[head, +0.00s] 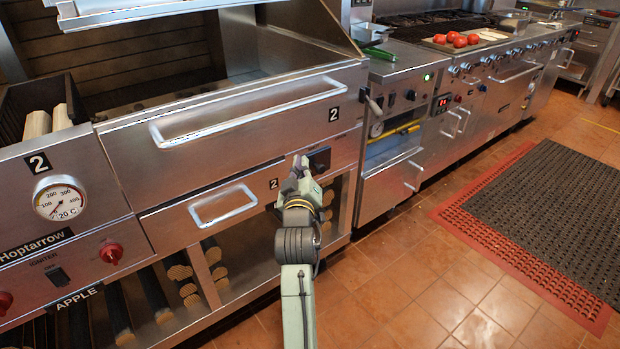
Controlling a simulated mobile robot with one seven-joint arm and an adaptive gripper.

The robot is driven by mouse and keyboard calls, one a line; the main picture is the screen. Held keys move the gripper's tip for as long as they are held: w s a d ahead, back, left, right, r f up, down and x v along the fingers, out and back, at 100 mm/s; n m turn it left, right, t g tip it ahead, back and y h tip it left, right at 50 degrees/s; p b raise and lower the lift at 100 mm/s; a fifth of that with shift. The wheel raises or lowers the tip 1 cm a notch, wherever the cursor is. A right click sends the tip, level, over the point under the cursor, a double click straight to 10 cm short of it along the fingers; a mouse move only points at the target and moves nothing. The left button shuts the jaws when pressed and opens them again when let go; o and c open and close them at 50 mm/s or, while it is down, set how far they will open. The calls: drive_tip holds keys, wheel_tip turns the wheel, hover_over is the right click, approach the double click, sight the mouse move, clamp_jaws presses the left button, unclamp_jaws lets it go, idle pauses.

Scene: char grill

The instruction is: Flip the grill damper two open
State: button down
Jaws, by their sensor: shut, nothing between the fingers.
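The grill (110,170) is a large steel unit on the left, with several "2" labels on its front. A small black control (319,160) sits on its lower front panel, to the right of a "2" label (274,184); I take it for damper two, but its setting is too small to read. My gripper (299,162) is shut and empty, just left of the black control. I cannot tell whether it touches the control or the panel. My arm partly covers the panel below.
A drawer handle (222,205) and a long hood handle (250,112) stick out from the grill front. A steel counter unit (400,130) stands to the right, with tomatoes (460,40) farther back. The tiled floor (400,280) is clear, with a dark mat (550,210) on a red one.

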wheel_tip(320, 180, down, 16)
drive_tip(key=a+n, duration=0.1)
drive_tip(key=n, duration=1.1)
drive_tip(key=shift+n+t+y, duration=0.3)
drive_tip(key=shift+w+r, duration=0.2)
